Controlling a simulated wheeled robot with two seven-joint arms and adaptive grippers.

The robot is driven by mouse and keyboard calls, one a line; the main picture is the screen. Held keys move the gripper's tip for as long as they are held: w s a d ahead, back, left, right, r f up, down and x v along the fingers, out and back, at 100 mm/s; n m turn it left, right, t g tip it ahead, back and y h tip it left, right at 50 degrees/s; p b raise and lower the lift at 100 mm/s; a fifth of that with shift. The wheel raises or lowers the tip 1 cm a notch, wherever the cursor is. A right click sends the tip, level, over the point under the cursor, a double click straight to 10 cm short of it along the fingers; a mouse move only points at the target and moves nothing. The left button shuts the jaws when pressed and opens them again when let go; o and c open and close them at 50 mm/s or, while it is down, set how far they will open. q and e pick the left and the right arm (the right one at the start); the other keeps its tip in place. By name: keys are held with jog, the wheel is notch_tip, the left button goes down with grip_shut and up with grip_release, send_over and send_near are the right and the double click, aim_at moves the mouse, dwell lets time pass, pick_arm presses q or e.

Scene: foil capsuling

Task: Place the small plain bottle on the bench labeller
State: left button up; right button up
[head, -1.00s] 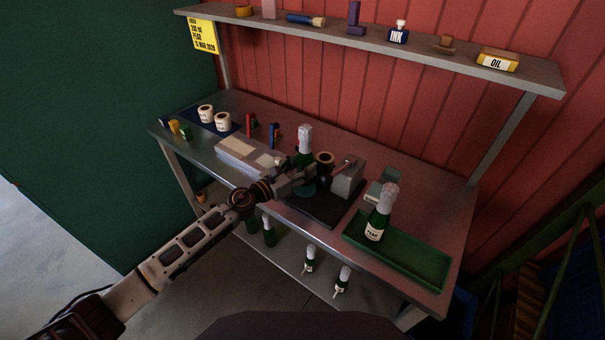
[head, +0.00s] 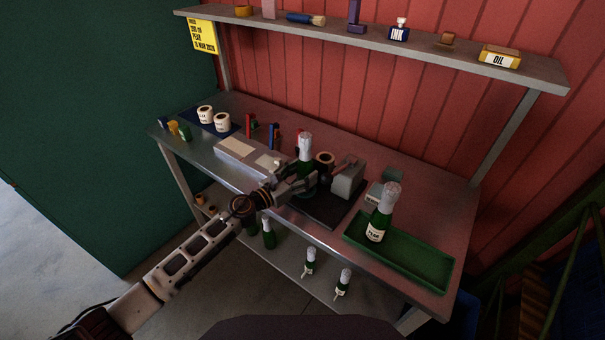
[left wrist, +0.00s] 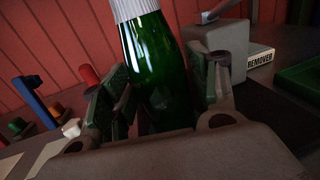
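The small plain bottle (head: 305,149) is green with a white foil top and no visible label. It stands upright at the bench labeller (head: 347,181), a grey block with rollers on a black base. My left gripper (head: 307,184) has its fingers on both sides of the bottle's body. In the left wrist view the bottle (left wrist: 160,75) fills the space between the padded fingers (left wrist: 162,95), which look closed on it. The bottle's foot is partly hidden by the gripper, so its contact with the base is hard to see. My right gripper is not in view.
A labelled pear bottle (head: 381,215) stands in a green tray (head: 425,262) at the right. A remover box (head: 384,190) sits behind it. Label rolls (head: 221,122) and a pale box (head: 240,150) lie left. Several bottles are on the lower shelf (head: 290,262); an upper shelf (head: 430,52) overhangs the back.

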pick_arm(q)
jog(key=shift+o, duration=0.3)
jog(key=shift+r, duration=0.2)
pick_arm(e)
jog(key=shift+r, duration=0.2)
pick_arm(q)
jog(key=shift+v, duration=0.95)
jog(key=b+v, duration=0.2)
jog(key=v, duration=0.8)
jog(key=shift+b, duration=0.3)
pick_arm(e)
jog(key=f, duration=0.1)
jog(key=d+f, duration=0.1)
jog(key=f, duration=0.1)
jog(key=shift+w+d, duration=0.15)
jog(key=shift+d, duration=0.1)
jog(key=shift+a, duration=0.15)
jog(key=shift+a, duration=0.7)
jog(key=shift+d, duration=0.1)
